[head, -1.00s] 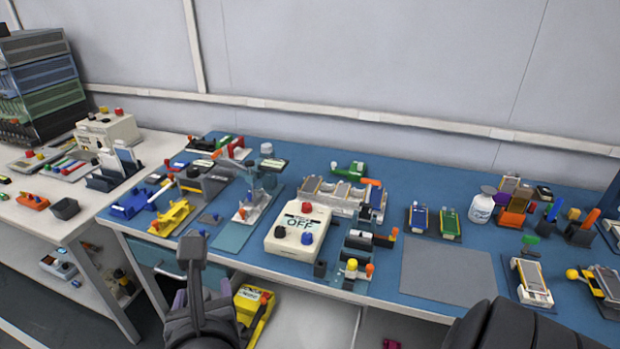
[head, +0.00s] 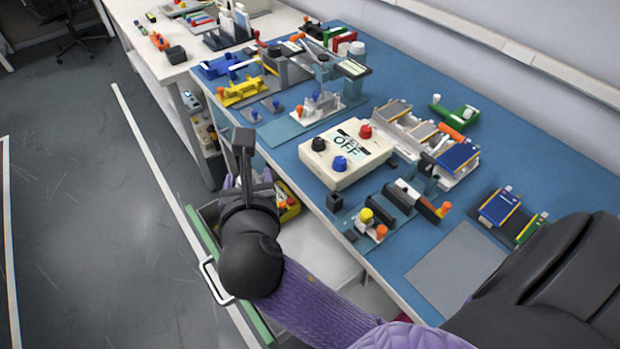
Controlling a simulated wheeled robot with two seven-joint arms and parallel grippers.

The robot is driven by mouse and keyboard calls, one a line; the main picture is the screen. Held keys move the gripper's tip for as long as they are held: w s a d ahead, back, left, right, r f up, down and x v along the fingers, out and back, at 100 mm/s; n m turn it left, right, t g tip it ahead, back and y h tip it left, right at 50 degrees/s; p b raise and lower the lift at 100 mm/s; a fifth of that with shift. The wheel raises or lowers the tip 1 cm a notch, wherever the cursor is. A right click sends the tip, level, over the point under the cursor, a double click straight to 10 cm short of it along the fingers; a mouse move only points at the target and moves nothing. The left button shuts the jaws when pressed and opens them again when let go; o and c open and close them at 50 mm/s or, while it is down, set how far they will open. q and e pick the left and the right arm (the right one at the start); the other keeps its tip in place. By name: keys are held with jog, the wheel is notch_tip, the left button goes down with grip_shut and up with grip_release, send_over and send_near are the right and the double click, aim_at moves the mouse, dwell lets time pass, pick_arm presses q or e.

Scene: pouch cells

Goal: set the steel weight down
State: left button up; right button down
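I cannot make out the steel weight for sure. A small dark block (head: 335,201) stands on the blue bench top (head: 440,235) near its front edge; I cannot tell whether it is the weight. My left gripper (head: 244,150) is raised beside the front edge of the bench, above an open drawer. A dark, blocky shape shows at its tips, but I cannot tell whether it is fingers or something held. My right gripper is not in view; a large black part of my arm fills the lower right.
The open drawer (head: 203,232) holds a yellow item (head: 288,205). A cream box marked OFF (head: 343,172), fixtures and a flat grey mat (head: 455,272) occupy the bench. The mat is bare. A white table (head: 185,62) stands at the back left, with floor beside it.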

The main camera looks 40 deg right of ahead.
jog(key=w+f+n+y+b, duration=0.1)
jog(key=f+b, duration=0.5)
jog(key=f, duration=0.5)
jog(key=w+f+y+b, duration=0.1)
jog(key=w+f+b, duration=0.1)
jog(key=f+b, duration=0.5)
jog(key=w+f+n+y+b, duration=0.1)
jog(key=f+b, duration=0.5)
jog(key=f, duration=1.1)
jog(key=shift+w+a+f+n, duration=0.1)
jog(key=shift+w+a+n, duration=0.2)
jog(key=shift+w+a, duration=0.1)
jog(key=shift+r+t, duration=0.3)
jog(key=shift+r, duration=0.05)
pick_arm(q)
jog(key=s+a+f+g, duration=0.1)
jog(key=s+f, duration=0.2)
jog(key=f, duration=0.6)
jog(key=s+a+f+g, duration=0.1)
jog(key=s+f, duration=0.3)
jog(key=f, duration=0.6)
jog(key=shift+f+y, duration=0.15)
jog(key=shift+y, duration=0.15)
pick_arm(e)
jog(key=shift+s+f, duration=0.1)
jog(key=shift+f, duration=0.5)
